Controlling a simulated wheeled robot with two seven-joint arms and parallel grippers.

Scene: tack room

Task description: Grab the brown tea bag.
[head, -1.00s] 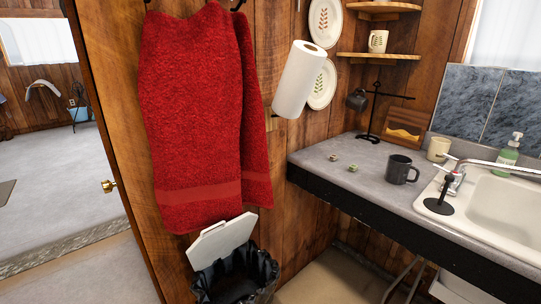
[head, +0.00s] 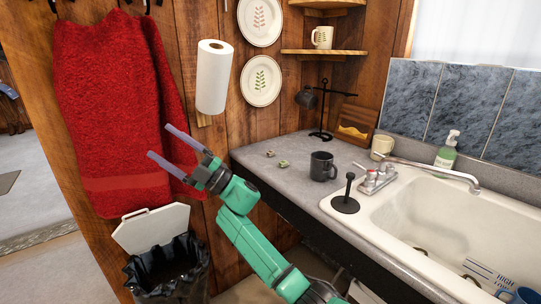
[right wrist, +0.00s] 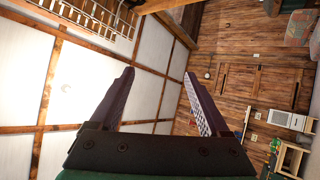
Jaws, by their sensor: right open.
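Two small packets lie close together on the grey countertop (head: 245,158), left of the dark mug. The left packet (head: 270,153) looks brownish and may be the brown tea bag; the right packet (head: 283,164) looks greenish. Both are too small to read clearly. My right gripper (head: 159,142) is open and empty, raised in front of the red towel, left of the counter and apart from the packets. In the right wrist view its two fingers (right wrist: 158,95) are spread with nothing between them; that view faces ceiling and wall. My left gripper is not in view.
A dark mug (head: 322,167) stands right of the packets. A black stand (head: 322,115) is behind them. The sink (head: 430,215) with its faucet (head: 430,170) and a black plunger (head: 346,195) lies right. A paper towel roll (head: 214,78) hangs left above the counter.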

